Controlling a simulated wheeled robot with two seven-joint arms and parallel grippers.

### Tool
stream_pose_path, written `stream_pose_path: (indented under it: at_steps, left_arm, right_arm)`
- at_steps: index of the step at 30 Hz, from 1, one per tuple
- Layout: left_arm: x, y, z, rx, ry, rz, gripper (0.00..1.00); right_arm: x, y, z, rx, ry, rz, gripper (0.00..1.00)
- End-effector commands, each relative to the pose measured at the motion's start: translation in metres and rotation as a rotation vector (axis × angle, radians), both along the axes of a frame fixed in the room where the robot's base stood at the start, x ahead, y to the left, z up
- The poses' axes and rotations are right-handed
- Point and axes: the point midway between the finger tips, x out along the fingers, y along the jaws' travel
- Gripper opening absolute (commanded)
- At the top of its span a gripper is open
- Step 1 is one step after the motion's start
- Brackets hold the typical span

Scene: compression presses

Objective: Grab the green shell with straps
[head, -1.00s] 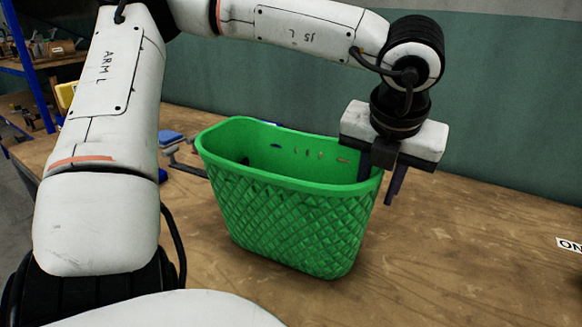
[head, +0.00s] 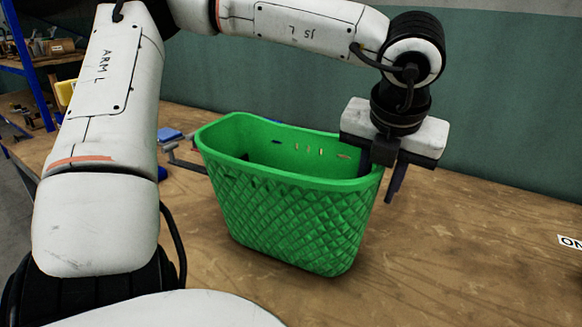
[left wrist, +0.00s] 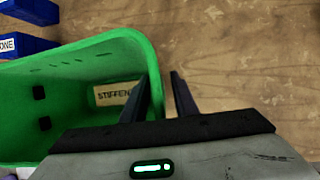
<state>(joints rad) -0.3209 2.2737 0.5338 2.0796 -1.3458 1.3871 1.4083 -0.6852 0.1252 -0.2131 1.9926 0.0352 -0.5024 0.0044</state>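The green shell (head: 290,205) is a basket with a quilted outer wall and an open top, upright at the middle of the wooden table. It also shows in the left wrist view (left wrist: 75,70), with dark pads and small slots on its inner wall. My left gripper (head: 382,180) straddles its right rim, one finger inside and one outside; these fingers also show in the left wrist view (left wrist: 160,90). I cannot make out straps. My right gripper is not in view.
A label reading STIFFEN (left wrist: 118,93) shows within the shell's opening.

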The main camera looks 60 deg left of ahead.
Motion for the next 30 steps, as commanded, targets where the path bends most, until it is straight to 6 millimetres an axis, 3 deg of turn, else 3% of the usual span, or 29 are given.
stream_pose_path:
  at_steps: [19,20,24,30]
  left_arm:
    - [-0.0001,-0.0001,-0.0018,0.0,0.0,0.001,0.27]
    - [-0.0001,-0.0001,-0.0018,0.0,0.0,0.001,0.25]
    - [-0.0001,-0.0001,-0.0018,0.0,0.0,0.001,0.01]
    - [-0.0001,-0.0002,-0.0019,0.0,0.0,0.001,0.0]
  right_arm:
    - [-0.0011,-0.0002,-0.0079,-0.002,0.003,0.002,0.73]
    - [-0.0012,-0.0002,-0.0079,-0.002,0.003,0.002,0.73]
    - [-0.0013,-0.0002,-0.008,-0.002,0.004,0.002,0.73]
    - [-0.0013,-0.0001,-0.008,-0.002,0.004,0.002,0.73]
